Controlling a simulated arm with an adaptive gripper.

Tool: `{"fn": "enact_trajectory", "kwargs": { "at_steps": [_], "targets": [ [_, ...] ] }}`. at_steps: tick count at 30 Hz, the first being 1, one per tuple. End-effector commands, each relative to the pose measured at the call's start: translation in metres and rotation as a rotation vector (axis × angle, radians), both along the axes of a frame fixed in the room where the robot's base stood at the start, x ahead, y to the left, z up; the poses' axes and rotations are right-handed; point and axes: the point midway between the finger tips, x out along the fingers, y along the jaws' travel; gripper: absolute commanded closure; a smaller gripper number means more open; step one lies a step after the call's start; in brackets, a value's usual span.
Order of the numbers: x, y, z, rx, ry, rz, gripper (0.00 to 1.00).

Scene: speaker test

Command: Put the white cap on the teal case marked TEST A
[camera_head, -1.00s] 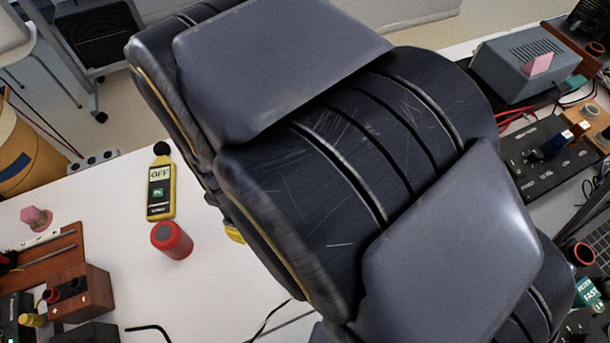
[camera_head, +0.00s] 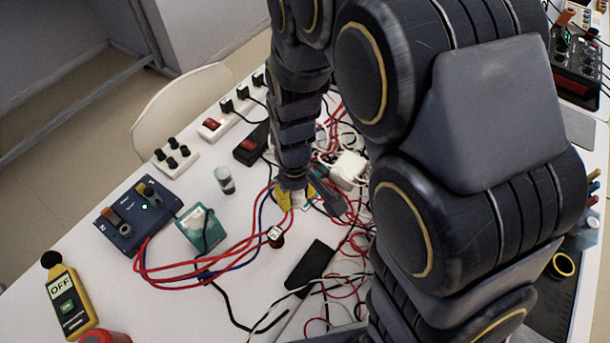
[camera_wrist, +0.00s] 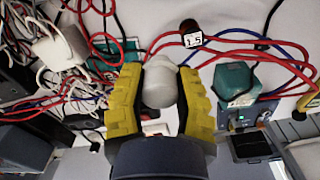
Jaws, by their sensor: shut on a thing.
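My gripper (camera_wrist: 160,95) has yellow fingers and is shut on a smooth white cap (camera_wrist: 159,82), rounded at its near end. In the head view my gripper (camera_head: 297,196) is low over the cable-strewn table and the held piece is mostly hidden. A teal case (camera_head: 203,230) lies on the table left of my gripper, with a dark cable across it. It also shows in the wrist view (camera_wrist: 236,78), right of the fingers. Another teal piece (camera_wrist: 115,57) lies among cables beyond the left finger. I cannot read TEST A on either.
Red and blue cables loop around a small block marked 1.5 (camera_head: 275,236). A blue box (camera_head: 138,215), a pale-topped cylinder (camera_head: 224,179), a white adapter (camera_head: 348,170) and a black block (camera_head: 310,265) stand nearby. The yellow meter (camera_head: 68,300) is at lower left.

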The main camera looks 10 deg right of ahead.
Motion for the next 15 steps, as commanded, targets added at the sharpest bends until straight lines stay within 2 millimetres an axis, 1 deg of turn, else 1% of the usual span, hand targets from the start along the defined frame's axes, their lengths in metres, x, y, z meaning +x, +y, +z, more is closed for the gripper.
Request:
{"fn": "enact_trajectory", "kwargs": {
  "at_steps": [1, 3, 6, 8, 11, 14, 15],
  "targets": [
    [0.001, -0.015, 0.001, 0.0, 0.0, -0.067, 0.95],
    [0.001, -0.029, 0.001, 0.0, 0.0, -0.136, 0.95],
    [0.0, -0.043, 0.002, 0.0, 0.0, -0.205, 0.95],
    [0.0, -0.048, 0.002, 0.0, 0.0, -0.23, 0.95],
    [0.006, -0.052, -0.001, 0.0, 0.001, -0.249, 0.95],
    [0.021, -0.052, -0.009, -0.001, 0.002, -0.25, 0.95],
    [0.029, -0.051, -0.012, 0.0, 0.001, -0.249, 0.95]
  ]
}}
